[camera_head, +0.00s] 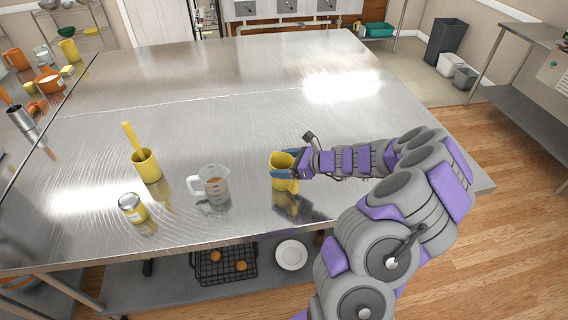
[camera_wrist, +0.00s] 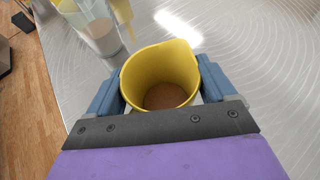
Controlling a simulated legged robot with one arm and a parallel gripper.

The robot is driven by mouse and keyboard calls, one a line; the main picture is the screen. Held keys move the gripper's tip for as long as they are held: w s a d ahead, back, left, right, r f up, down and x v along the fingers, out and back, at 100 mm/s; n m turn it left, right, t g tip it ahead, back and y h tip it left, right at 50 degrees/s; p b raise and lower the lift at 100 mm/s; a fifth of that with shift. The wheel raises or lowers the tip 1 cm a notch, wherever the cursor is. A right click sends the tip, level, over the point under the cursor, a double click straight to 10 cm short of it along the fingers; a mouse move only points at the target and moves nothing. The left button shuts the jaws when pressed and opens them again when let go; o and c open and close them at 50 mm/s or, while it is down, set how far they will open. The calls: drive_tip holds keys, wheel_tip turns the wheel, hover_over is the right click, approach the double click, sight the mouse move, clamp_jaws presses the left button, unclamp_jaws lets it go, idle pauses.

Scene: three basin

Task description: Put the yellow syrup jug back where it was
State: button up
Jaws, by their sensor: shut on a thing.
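The yellow syrup jug (camera_head: 281,160) is between the blue fingers of my gripper (camera_head: 284,173), over the near right part of the steel table (camera_head: 200,110). In the wrist view, the fingers of my gripper (camera_wrist: 160,90) press on both sides of the jug (camera_wrist: 150,67). The jug looks upright, with brown contents at its bottom. A yellow reflection shows just below it; I cannot tell whether its base touches the table.
A clear measuring cup (camera_head: 213,187) stands left of the jug; it also shows in the wrist view (camera_wrist: 100,34). Further left are a yellow container (camera_head: 148,168) with a yellow utensil and a small can (camera_head: 131,210). The table's far half is clear.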

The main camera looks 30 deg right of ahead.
drive_tip(key=o, duration=1)
drive_tip(key=shift+s+d+r, duration=0.25)
drive_tip(key=shift+s+d, duration=0.05)
drive_tip(key=shift+d, duration=0.05)
drive_tip(key=p+v, duration=0.3)
drive_tip(key=v, duration=0.8)
drive_tip(key=s+a+r+n+g, duration=0.3)
drive_tip(key=a+n, duration=0.2)
drive_tip(key=a, duration=0.3)
drive_tip(key=s+a+r+n+g, duration=0.25)
drive_tip(key=a+n, duration=0.25)
drive_tip(key=a, duration=0.3)
drive_tip(key=s+a+r+n+g, duration=0.25)
drive_tip(key=a+r+n, duration=0.2)
drive_tip(key=a, duration=0.35)
drive_tip(key=s+a+n+g+h, duration=0.25)
drive_tip(key=s+a+n, duration=0.3)
drive_tip(key=s, duration=0.35)
drive_tip(key=s+d+n+h, duration=0.2)
drive_tip(key=s, duration=0.2)
drive_tip(key=s+d+n+g+h, duration=0.1)
drive_tip(key=s+n+h, duration=0.1)
drive_tip(key=s, duration=0.3)
drive_tip(key=s+d+r+n+h, duration=0.1)
drive_tip(key=s+d+n+h, duration=0.1)
drive_tip(key=s, duration=0.3)
drive_tip(key=shift+d+n+g, duration=0.25)
drive_tip(key=shift+d+n, duration=0.05)
drive_tip(key=shift+n, duration=0.4)
